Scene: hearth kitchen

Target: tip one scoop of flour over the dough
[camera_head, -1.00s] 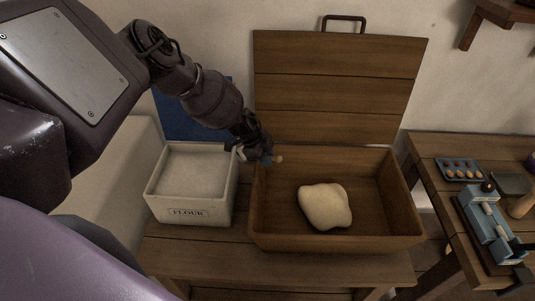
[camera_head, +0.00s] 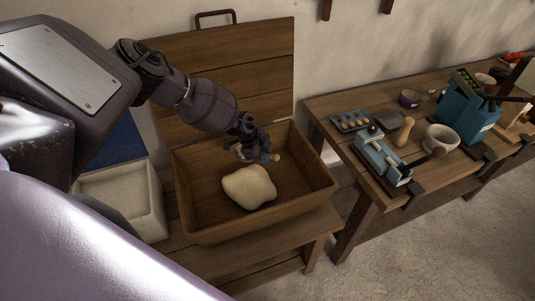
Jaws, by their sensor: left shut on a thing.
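The pale dough (camera_head: 249,187) lies as a rounded lump on the floor of the open wooden trough (camera_head: 300,193). My left gripper (camera_head: 264,157) is above the far side of the dough, inside the trough's outline. It is shut on a small scoop (camera_head: 276,157), whose light wooden handle end sticks out to the right. A greyish part shows at the left of the fingers; I cannot tell whether it holds flour or how it is tilted. The white flour bin (camera_head: 158,207) stands left of the trough, partly hidden by my arm. My right gripper is out of view.
The trough's raised lid (camera_head: 225,70) stands behind it. A table (camera_head: 335,108) on the right carries a tray of eggs (camera_head: 350,121), a blue tool (camera_head: 383,158), a white bowl (camera_head: 441,138) and a blue box (camera_head: 468,115). Floor (camera_head: 430,240) is clear at the lower right.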

